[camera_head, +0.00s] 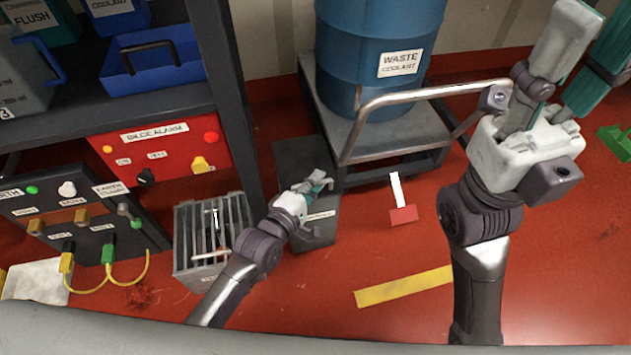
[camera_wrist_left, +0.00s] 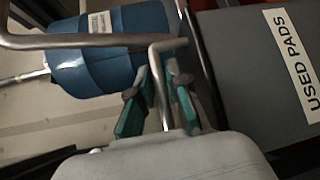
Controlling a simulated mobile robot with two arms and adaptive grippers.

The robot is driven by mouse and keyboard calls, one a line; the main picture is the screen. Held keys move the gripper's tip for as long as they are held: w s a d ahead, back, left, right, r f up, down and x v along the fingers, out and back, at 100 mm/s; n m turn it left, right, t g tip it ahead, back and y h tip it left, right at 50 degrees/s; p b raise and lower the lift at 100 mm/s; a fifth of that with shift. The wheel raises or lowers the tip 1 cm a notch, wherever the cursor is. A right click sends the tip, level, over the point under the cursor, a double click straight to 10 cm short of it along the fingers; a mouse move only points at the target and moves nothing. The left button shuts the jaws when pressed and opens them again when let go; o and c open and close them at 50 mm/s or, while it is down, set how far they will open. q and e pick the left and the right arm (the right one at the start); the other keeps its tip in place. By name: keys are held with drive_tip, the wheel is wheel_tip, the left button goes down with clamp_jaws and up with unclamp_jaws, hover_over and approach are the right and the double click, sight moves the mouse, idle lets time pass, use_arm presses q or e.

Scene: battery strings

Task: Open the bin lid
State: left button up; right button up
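The dark grey bin (camera_head: 300,158) stands on the floor between the shelf rack and the cart, its lid flat and closed. My left gripper (camera_head: 320,183) is over the bin's right side. In the left wrist view my left gripper (camera_wrist_left: 160,85) has its teal fingers apart, with a bent metal bar (camera_wrist_left: 158,68) between them. I cannot tell whether they touch the bar or what it belongs to. My right gripper (camera_head: 590,75) is high at the right, partly cut off.
A cart (camera_head: 375,140) with a tubular handle stands just right of the bin, carrying a blue waste coolant drum (camera_head: 375,50). A caged crate (camera_head: 190,235) stands left of the bin. A red-based, white-handled object (camera_head: 403,214) lies on the red floor. Front floor is mostly clear.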

use_arm(q)
clamp_jaws()
